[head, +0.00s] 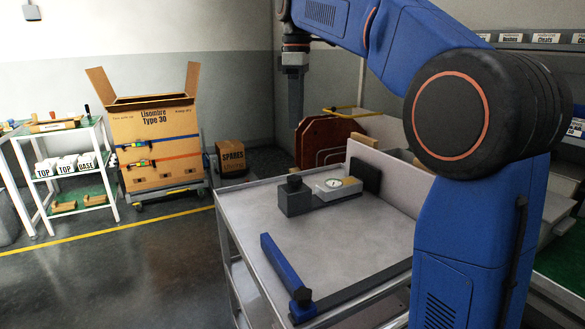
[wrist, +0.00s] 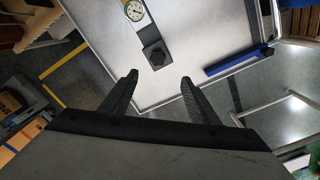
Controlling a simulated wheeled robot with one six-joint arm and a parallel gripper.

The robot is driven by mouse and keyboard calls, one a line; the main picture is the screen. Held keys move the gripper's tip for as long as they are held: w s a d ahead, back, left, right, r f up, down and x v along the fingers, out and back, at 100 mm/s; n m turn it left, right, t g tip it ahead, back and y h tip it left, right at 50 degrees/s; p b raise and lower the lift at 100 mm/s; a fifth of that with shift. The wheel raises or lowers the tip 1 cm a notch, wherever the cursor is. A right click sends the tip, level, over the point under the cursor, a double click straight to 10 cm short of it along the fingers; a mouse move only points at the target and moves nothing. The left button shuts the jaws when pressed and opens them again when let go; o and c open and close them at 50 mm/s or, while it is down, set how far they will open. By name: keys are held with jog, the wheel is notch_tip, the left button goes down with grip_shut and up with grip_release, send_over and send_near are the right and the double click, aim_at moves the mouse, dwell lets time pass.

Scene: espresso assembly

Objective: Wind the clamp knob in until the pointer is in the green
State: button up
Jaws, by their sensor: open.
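The dark clamp knob (head: 291,184) stands on the left end of a grey fixture block on the cart top. It also shows in the wrist view (wrist: 156,54), just beyond the fingertips. The round white gauge (head: 333,184) sits on the same fixture, to the right of the knob. It shows in the wrist view (wrist: 134,11) too; its pointer is too small to read against the green. My gripper (head: 296,118) hangs pointing down above the knob, clear of it. In the wrist view my gripper (wrist: 158,82) has its two fingers apart with nothing between them.
The grey cart top (head: 350,232) is mostly bare around the fixture. A blue bar (head: 284,270) lies near its front left edge. A dark block (head: 364,174) and a pale side panel stand behind the gauge. A cardboard box (head: 157,148) stands farther left.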

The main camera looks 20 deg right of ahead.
send_near(295, 178)
notch_tip(295, 178, down, 8)
jog(key=shift+w+f, duration=0.1)
jog(key=shift+w, duration=0.05)
dwell(0.6)
jog(key=c, duration=1)
jog(key=shift+c, duration=0.2)
